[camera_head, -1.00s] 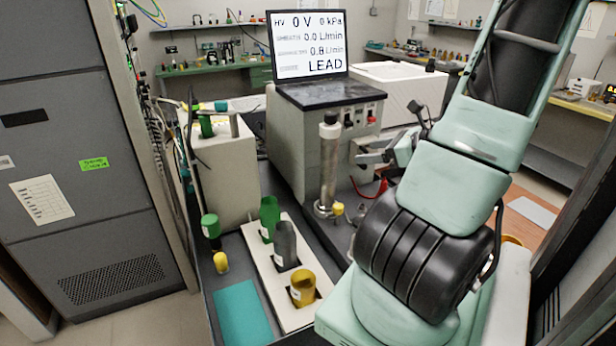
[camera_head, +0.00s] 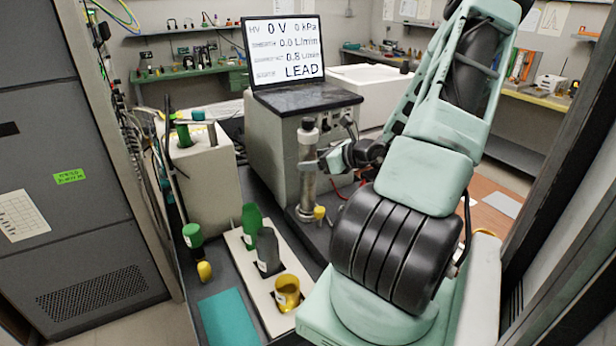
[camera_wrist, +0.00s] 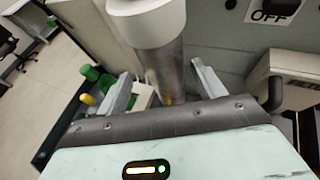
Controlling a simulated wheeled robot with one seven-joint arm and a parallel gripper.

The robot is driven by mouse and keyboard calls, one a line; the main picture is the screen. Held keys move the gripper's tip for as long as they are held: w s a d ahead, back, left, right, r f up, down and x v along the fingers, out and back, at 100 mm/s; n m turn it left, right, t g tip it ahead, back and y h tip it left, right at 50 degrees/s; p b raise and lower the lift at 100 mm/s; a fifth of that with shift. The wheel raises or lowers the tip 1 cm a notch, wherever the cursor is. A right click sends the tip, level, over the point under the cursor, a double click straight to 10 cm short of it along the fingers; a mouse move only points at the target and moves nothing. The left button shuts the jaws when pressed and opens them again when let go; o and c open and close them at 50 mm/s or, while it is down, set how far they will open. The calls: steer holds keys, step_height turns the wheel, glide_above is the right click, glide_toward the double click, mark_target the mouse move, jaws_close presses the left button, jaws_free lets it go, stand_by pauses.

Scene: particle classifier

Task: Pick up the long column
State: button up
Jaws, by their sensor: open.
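The long column (camera_head: 307,143) is a tall metal cylinder with a pale collar and a dark top. It stands upright in front of the grey instrument box. My gripper (camera_head: 318,164) is at its middle height, reaching in from the right. In the wrist view the column (camera_wrist: 165,62) stands between the two spread fingers of my gripper (camera_wrist: 161,74). The jaws are open, and I cannot tell whether either finger touches the column. The column's lower part is hidden behind my gripper body in the wrist view.
Green (camera_head: 251,218), grey (camera_head: 267,250) and yellow (camera_head: 287,292) cups stand in a white rack (camera_head: 240,255). A teal mat (camera_head: 228,318) lies in front. The instrument box (camera_head: 273,150) with its screen (camera_head: 285,50) is close behind the column. A small yellow knob (camera_head: 320,212) sits near its base.

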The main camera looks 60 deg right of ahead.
mark_target(303, 161)
steer(key=shift+d+p+x, duration=0.2)
steer(key=shift+p+x, duration=0.2)
steer(key=shift+x, duration=0.85)
steer(key=shift+d+p+x, duration=0.2)
steer(key=shift+p+x, duration=0.2)
steer(key=shift+x, duration=0.85)
steer(key=shift+f, duration=0.15)
jaws_close()
